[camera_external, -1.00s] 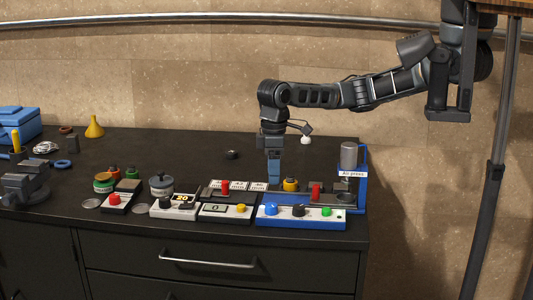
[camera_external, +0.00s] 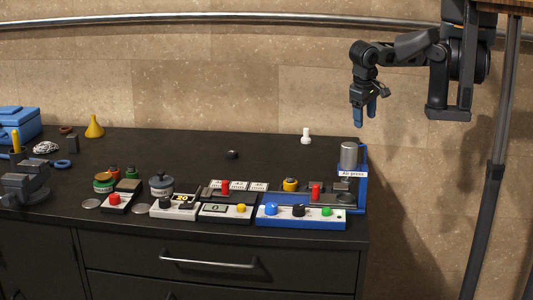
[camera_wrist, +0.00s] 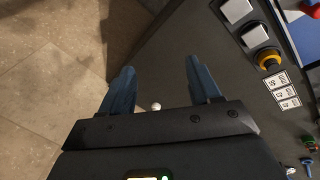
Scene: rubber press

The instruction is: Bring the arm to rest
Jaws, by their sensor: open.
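My gripper (camera_external: 365,113) hangs with its blue fingers pointing down, above and beyond the right back corner of the black bench, higher than the air press. In the wrist view my gripper (camera_wrist: 161,90) shows two blue fingers spread apart with nothing between them. My arm is folded back toward its column at the upper right.
The blue air press (camera_external: 349,157) stands at the bench's right end, below my gripper. A small white object (camera_external: 306,136) stands near the back edge. Control boxes with coloured buttons (camera_external: 300,216) line the front. The back middle of the bench (camera_external: 190,150) is mostly clear.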

